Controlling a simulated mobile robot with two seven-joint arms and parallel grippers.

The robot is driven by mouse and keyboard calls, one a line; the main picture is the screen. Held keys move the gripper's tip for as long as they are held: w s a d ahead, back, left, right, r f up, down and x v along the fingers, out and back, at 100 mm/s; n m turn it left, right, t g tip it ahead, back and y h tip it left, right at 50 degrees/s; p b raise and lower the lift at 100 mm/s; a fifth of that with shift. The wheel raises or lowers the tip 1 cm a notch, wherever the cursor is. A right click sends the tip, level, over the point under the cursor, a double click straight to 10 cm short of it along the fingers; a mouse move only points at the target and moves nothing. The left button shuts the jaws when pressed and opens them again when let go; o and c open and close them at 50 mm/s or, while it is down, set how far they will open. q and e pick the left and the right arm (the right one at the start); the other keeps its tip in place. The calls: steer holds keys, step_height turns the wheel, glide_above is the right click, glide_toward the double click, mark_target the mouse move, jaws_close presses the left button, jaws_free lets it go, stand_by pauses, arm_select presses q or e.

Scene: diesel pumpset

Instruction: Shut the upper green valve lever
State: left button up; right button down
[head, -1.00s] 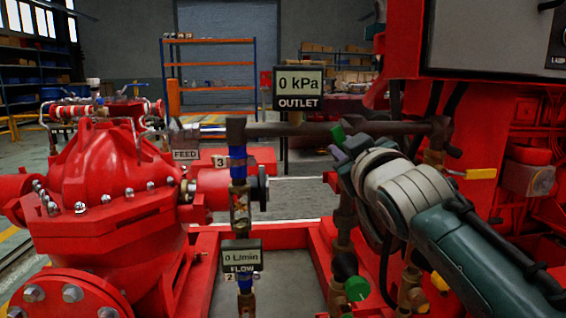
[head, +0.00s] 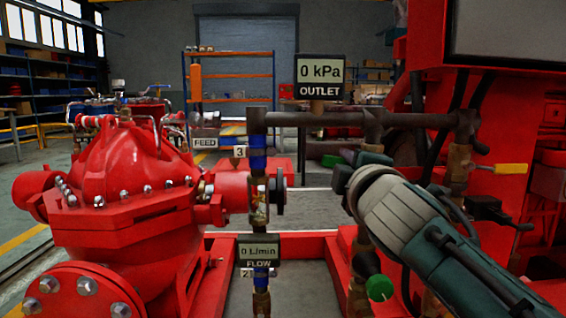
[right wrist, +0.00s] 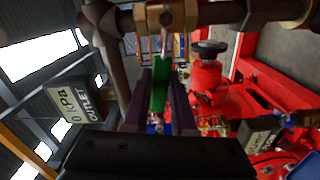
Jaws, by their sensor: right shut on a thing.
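The upper green valve lever (head: 332,160) shows in the head view as a short green end just left of my right gripper (head: 345,176), below the dark outlet pipe. In the right wrist view the green lever (right wrist: 160,88) lies between the two dark fingers of my right gripper (right wrist: 159,80), which is shut on it. The brass valve body (right wrist: 166,14) on the pipe is just beyond the fingertips. In the head view my right forearm and gripper hide most of the valve. My left gripper is not in view.
A lower green handle (head: 379,288) sits below my right arm. A yellow lever (head: 511,169) is at right. The outlet display (head: 320,77) reads 0 kPa; the flow display (head: 258,251) reads 0 L/min. The red pump (head: 115,200) fills the left.

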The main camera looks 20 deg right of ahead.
steer(key=shift+f+n, duration=0.5)
steer(key=shift+n, duration=0.3)
steer(key=c, duration=0.7)
jaws_free()
steer(key=shift+p+v, duration=1.15)
steer(key=shift+v, duration=3.85)
